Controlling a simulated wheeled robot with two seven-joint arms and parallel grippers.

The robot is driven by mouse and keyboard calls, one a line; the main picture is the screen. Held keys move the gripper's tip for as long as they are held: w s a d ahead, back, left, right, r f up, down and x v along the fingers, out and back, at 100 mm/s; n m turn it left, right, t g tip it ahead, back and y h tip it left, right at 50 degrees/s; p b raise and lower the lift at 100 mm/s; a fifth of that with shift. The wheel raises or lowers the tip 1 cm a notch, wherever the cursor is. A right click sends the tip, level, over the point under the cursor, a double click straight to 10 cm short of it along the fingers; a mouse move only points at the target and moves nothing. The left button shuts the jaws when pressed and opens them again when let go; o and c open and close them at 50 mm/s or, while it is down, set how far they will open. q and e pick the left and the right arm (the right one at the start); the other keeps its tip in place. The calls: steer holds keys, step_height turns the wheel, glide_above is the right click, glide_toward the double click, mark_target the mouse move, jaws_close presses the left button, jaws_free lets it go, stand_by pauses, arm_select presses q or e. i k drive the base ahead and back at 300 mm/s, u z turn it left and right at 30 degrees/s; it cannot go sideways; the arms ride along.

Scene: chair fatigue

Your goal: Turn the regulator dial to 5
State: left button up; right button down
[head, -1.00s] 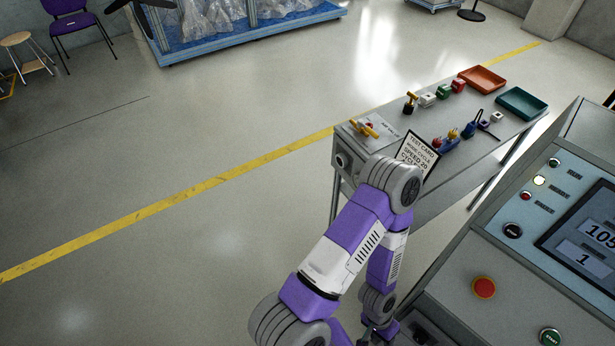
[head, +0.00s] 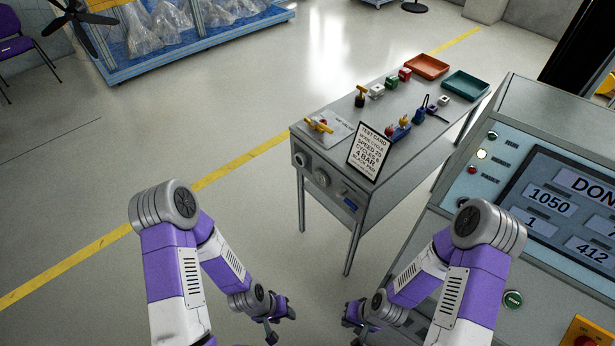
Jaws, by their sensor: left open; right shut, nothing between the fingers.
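I cannot tell which is the regulator dial, and no scale or setting is readable. My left gripper (head: 280,328) is open and empty low in the view, below and in front of the bench. My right gripper (head: 354,323) is shut and empty, to the right of the left one. Both are well apart from the fittings.
Yellow-handled valve (head: 319,125), small blocks, an orange tray (head: 427,66) and a teal tray (head: 466,85) are on top. A console (head: 480,215) stands close at right.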

mark_target(302, 160)
steer(key=z, duration=0.5)
steer(key=k, duration=0.3)
steer(key=u, duration=1.35)
steer(key=i, duration=1.3)
steer(key=z, duration=0.6)
